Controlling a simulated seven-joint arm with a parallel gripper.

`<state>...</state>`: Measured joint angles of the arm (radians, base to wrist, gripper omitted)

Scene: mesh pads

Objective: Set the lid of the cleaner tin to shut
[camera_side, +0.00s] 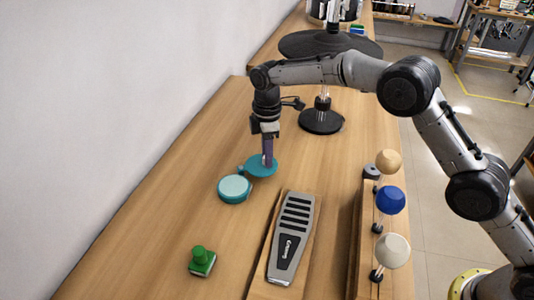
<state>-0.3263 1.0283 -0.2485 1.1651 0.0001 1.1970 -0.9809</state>
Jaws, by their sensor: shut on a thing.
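The cleaner tin (234,190) is a round teal tin with a paler top, on the wooden table left of centre. Its lid (256,172) is a flat teal disc beside the tin, behind and to the right, joined near a small teal knob at the tin's back edge. The lid lies open, away from the tin's top. My gripper (268,162) points straight down at the lid, its fingers shut on it. The fingertips and the exact grip on the lid are too small to make out.
A grey pedal (291,236) on a wooden board stands in front. A green stamp-like block (202,261) sits front left. A wooden rack with blue (390,200), tan and cream knobs is at right. A black round stand (321,121) is behind. Table left of the tin is clear.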

